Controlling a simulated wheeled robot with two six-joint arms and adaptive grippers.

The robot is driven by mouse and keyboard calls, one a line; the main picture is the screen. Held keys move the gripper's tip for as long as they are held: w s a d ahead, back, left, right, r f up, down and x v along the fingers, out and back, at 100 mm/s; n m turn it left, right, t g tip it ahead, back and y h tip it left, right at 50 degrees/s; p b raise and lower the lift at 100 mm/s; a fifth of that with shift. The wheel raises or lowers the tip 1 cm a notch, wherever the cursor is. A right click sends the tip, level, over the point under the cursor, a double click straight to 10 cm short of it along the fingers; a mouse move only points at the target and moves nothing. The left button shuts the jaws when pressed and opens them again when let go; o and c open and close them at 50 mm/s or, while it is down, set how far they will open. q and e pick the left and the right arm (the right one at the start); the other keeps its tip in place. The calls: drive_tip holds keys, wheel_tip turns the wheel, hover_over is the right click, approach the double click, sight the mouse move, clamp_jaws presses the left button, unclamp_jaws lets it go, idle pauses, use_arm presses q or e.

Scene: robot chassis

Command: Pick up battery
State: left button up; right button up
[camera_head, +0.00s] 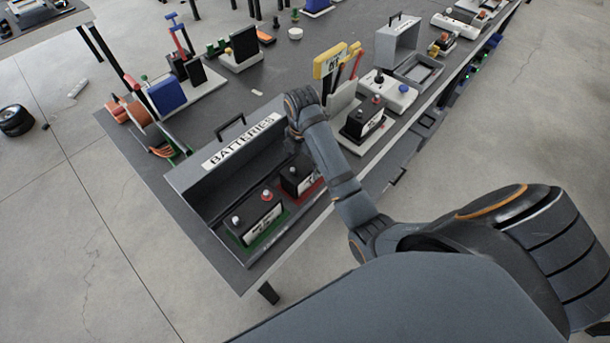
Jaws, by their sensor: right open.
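An open grey box (185,183) with a raised lid labelled BATTERIES stands at the near end of the table. In it, a dark battery (254,220) with a white label sits on a green base. A second dark battery (299,177) sits on a red base to its right, partly covered by my right arm. A third dark battery (362,122) stands on a white unit further right. My right gripper (293,138) is above the box near the second battery, open and empty; its fingertips are mostly hidden by the wrist. My left gripper is out of view.
The table (140,160) runs away to the upper right. A blue block (167,95) and an orange reel (137,113) are at left.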

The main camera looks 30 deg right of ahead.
drive_tip(key=shift+d+f+b, duration=0.15)
drive_tip(key=shift+f+b, duration=0.3)
drive_tip(key=shift+f, duration=0.1)
drive_tip(key=shift+d+f+b, duration=0.15)
drive_tip(key=shift+f+b, duration=0.3)
drive_tip(key=shift+f, duration=0.05)
drive_tip(key=shift+d+f+p, duration=0.1)
drive_tip(key=shift+f+p, duration=0.3)
drive_tip(key=shift+f, duration=1)
drive_tip(key=c, duration=1.8)
drive_tip(key=shift+w+r, duration=0.15)
drive_tip(key=shift+w, duration=0.05)
clamp_jaws()
